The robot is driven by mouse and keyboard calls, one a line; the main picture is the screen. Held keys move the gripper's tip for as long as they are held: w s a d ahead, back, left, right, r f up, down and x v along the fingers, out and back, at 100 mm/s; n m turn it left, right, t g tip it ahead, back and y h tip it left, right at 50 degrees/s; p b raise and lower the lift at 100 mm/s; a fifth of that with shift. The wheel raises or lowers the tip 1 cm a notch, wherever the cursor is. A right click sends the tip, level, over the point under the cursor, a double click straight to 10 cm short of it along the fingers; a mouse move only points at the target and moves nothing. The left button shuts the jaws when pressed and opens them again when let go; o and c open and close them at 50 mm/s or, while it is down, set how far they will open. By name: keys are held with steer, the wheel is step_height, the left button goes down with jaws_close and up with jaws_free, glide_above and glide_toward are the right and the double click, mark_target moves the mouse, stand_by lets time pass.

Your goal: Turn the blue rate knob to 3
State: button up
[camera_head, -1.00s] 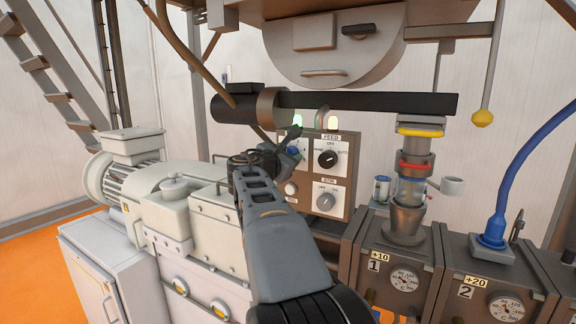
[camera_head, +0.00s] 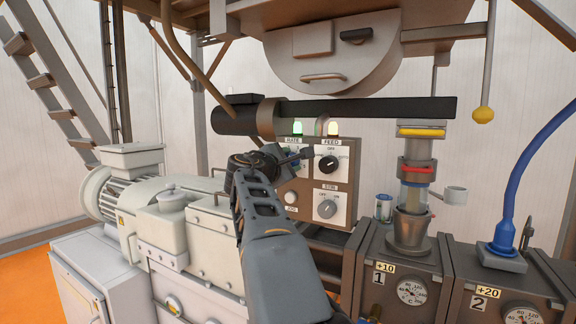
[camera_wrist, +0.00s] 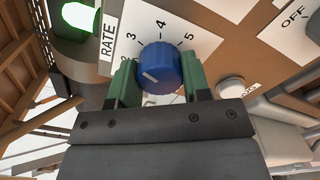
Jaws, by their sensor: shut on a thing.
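The blue rate knob (camera_wrist: 158,68) fills the middle of the wrist view, on a white dial plate marked RATE. The numbers 3, 4 and 5 show around its upper side; the lower numbers are partly hidden by the left finger. A white mark on the knob's face lies at its lower left; the exact number it points to is unclear. The green fingers of my gripper (camera_wrist: 158,84) are on both sides of the knob, shut on it. In the head view my gripper (camera_head: 297,157) is at the control panel and hides most of the knob.
The feed knob (camera_head: 327,164) is close on the right, with another selector knob (camera_head: 327,208) below and a white button (camera_head: 290,198) at lower left. A green lamp (camera_wrist: 80,18) is above the dial. A dark horizontal barrel (camera_head: 370,106) runs above the panel.

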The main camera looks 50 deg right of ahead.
stand_by(0.3)
steer(key=o, duration=0.9)
steer(key=b+v, duration=0.2)
steer(key=v, duration=1.2)
steer(key=shift+b, duration=0.4)
